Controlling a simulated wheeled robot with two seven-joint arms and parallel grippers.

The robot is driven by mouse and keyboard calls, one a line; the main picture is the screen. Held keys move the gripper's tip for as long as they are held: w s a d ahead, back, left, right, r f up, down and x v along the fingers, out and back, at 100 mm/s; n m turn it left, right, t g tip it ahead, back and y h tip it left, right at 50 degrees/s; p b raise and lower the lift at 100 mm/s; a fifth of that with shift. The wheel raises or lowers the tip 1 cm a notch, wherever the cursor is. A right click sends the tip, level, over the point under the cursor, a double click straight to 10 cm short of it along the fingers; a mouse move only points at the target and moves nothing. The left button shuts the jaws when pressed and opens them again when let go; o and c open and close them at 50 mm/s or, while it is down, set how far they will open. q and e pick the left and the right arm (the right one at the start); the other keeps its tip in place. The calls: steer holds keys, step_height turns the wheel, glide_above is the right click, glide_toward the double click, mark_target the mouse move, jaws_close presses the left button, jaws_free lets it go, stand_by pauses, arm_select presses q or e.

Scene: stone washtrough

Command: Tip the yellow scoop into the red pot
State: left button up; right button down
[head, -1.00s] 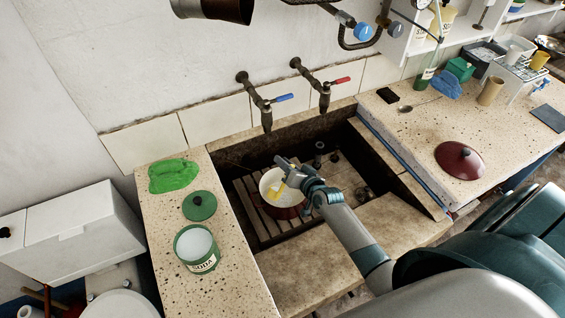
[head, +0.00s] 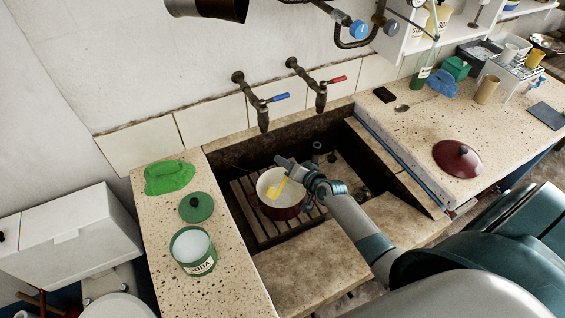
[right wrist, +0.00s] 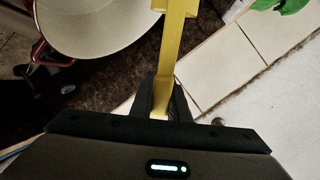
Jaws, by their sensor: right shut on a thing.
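The red pot (head: 282,212) stands on the slatted rack in the sunken trough, its pale inside facing up. My right gripper (head: 286,172) is above the pot's far edge, shut on the handle of the yellow scoop (head: 278,189). The scoop shows over the pot's opening, its long side turned to the head camera. In the right wrist view the yellow handle (right wrist: 175,45) rises from between the fingers (right wrist: 165,92), and the pot (right wrist: 92,22) is at upper left. The scoop's bowl is mostly out of that view, so its contents cannot be told. My left gripper is not in view.
An open green soda tin (head: 193,251), its green lid (head: 196,207) and a green cloth (head: 168,177) lie on the left ledge. Two taps (head: 262,108) hang over the trough's back edge. A dark red lid (head: 457,158) lies on the right counter.

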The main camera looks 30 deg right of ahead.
stand_by(0.4)
steer(key=shift+w+d+f+m+g+y+b, duration=0.25)
steer(key=shift+d+f+m+g+y+b, duration=0.15)
steer(key=shift+d+f+m+b, duration=0.4)
steer(key=shift+a+f, duration=0.15)
stand_by(0.4)
steer(key=shift+w+d+f+m+g+y+b, duration=0.2)
steer(key=shift+d+f+m+g+y+b, duration=0.15)
steer(key=shift+f+m+y+b, duration=0.45)
steer(key=shift+r, duration=0.2)
steer(key=shift+f+b, duration=0.1)
steer(key=shift+b, duration=0.25)
steer(key=shift+w+d+f+m+g+y+b, duration=0.1)
steer(key=shift+d+f+m+g+y+b, duration=0.1)
steer(key=shift+f+b, duration=0.25)
steer(key=shift+d+f+m+g+y+b, duration=0.1)
steer(key=shift+f+m+b, duration=0.15)
steer(key=shift+b, duration=0.25)
